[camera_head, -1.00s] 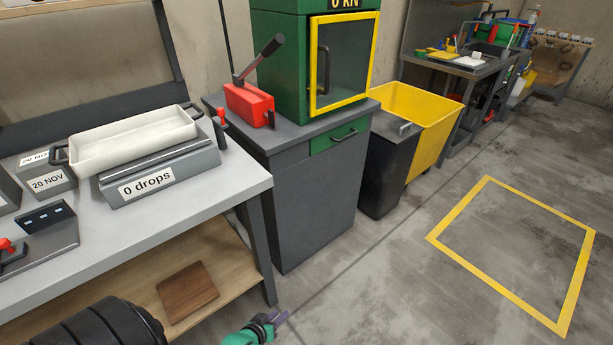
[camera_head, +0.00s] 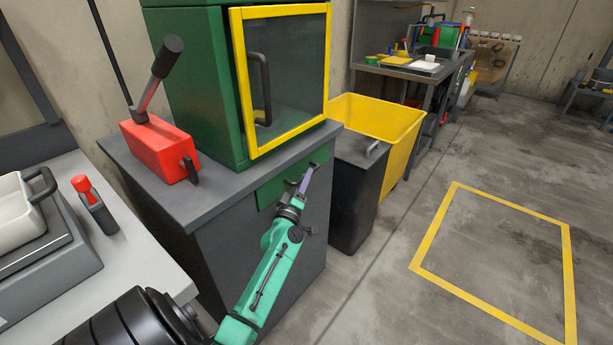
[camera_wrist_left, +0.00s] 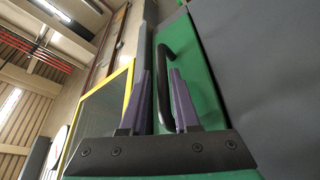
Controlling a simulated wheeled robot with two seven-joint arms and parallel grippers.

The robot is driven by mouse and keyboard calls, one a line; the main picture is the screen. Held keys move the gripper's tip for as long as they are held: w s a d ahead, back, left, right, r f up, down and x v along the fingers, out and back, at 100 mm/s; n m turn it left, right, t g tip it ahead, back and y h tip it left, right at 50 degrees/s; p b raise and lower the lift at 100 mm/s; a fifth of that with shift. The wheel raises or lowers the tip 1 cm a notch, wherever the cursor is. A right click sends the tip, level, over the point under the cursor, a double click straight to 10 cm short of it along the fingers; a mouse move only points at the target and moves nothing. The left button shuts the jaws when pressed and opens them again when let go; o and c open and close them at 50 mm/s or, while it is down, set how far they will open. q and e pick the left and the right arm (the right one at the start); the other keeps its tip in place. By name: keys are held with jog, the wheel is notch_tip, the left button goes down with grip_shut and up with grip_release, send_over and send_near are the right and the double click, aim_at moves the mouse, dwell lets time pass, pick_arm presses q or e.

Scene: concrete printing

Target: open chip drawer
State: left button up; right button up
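The chip drawer (camera_head: 267,193) is the green front at the top of the grey cabinet, below the green machine. It looks closed. Its black handle is largely covered by my left gripper in the head view; in the left wrist view the handle (camera_wrist_left: 167,52) is a dark curved bar on the green drawer front (camera_wrist_left: 197,75). My left gripper (camera_head: 302,184) is at the handle. In the left wrist view its two purple fingers (camera_wrist_left: 160,75) are apart, with the handle's bar between them. I cannot tell whether they touch it. My right gripper is not in view.
The green machine's yellow-framed door (camera_head: 290,75) stands above the drawer. A red lever box (camera_head: 158,150) sits on the cabinet top (camera_head: 215,187). A black bin (camera_head: 355,195) and a yellow bin (camera_head: 400,125) stand close to the right. The floor in front is clear.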

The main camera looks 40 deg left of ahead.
pick_arm(q)
jog(key=shift+x, duration=0.85)
jog(key=shift+f, duration=0.15)
grip_shut()
dwell(0.6)
